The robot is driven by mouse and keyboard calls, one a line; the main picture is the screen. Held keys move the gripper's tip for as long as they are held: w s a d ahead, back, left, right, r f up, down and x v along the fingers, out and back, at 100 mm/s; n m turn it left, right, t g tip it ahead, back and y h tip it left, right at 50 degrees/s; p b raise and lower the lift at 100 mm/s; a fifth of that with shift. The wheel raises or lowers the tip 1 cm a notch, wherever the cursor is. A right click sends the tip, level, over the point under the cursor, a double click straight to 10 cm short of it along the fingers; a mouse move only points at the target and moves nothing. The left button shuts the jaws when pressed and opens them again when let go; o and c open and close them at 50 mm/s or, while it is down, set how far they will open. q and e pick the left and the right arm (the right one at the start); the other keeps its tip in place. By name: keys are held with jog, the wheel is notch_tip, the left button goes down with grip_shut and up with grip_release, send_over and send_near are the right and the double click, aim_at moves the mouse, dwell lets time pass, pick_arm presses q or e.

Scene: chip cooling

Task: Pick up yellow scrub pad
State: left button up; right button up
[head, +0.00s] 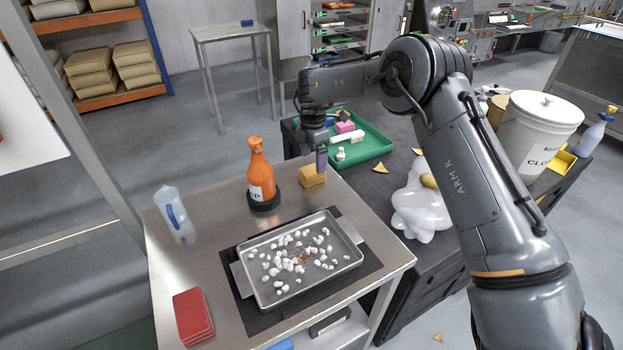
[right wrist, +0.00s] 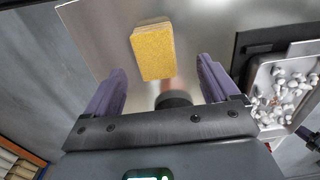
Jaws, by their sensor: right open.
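The yellow scrub pad (head: 311,177) lies on the metal table near its back right edge, beside the orange bottle. In the head view it looks like a small stack. My right gripper (head: 320,164) is just above and behind it, pointing down. In the right wrist view the yellow pad (right wrist: 153,52) lies ahead of my open right gripper (right wrist: 161,76), roughly between the lines of its two purple fingers. Nothing is between the fingers, and they look apart from the pad.
An orange bottle (head: 261,172) on a dark round base stands close left of the pad. A metal tray (head: 245,268) of white pieces sits in front. A clear bottle (head: 173,214) and red pads (head: 193,317) are at left. A green tray (head: 376,146) lies behind.

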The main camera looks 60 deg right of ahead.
aim_at(312, 170)
jog(key=shift+f, duration=0.4)
jog(key=shift+w+d+f, duration=0.15)
jog(key=shift+f, duration=0.15)
notch_tip(312, 170, down, 3)
jog(key=shift+f+b, duration=0.15)
jog(key=shift+b, duration=0.7)
jog(key=shift+w+f, duration=0.1)
jog(key=shift+f, duration=0.55)
jog(key=c, duration=1)
jog(key=shift+c, duration=0.2)
jog(key=shift+r, duration=0.15)
